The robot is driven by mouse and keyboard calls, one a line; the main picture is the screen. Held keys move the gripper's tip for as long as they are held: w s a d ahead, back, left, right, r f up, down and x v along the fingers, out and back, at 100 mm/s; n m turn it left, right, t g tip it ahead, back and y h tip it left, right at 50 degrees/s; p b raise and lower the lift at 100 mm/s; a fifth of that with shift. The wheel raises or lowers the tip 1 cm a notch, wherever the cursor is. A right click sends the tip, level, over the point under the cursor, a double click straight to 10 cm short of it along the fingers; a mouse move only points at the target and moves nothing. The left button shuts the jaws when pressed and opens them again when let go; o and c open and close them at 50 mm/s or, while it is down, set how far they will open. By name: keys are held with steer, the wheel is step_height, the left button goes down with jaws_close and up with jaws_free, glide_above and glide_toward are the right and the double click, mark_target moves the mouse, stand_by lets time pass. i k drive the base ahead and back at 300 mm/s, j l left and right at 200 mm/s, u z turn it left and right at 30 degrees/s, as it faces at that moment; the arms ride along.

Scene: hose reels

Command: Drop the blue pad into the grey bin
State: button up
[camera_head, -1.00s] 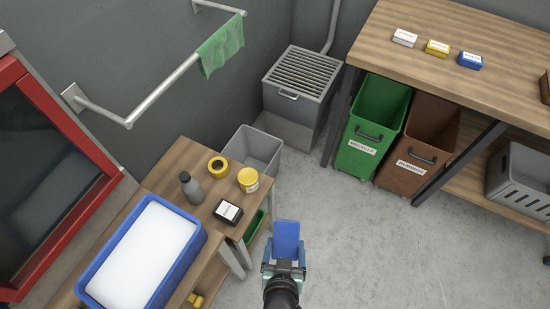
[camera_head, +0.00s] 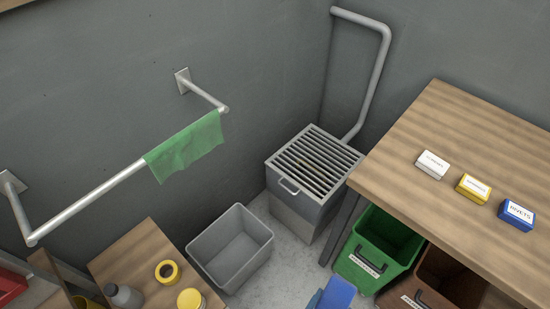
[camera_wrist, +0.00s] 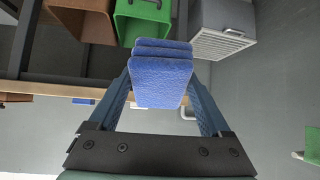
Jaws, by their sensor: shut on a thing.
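The blue pad (camera_wrist: 160,82) is clamped between the two fingers of my gripper (camera_wrist: 160,95) in the wrist view. In the head view the blue pad (camera_head: 337,293) shows at the bottom edge, in front of the green bin, and my gripper is out of that view. The grey bin (camera_head: 262,232) is an open, empty box on the floor, left of the pad, between the small wooden table and the slatted metal unit. The grey bin cannot be made out in the wrist view.
A green bin (camera_head: 390,246) and a brown bin (camera_head: 448,283) stand under the wooden bench (camera_head: 460,140). A grey slatted unit (camera_head: 312,180) stands in the corner. A small table (camera_head: 135,262) holds a tape roll and a bottle. A wall rail (camera_head: 95,198) carries a green cloth (camera_head: 186,147).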

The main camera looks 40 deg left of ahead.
mark_target(237, 257)
steer(key=i+u, duration=0.3)
steer(key=u, duration=0.15)
steer(key=i+l+u, duration=0.2)
steer(key=u, duration=0.25)
steer(key=i+l+u, duration=0.25)
steer(key=u, duration=0.25)
steer(key=i+l+u, duration=0.15)
steer(key=u, duration=0.3)
steer(key=l+u, duration=0.45)
steer(key=i+l+u, duration=0.1)
steer(key=l+u, duration=0.2)
steer(key=u, duration=0.15)
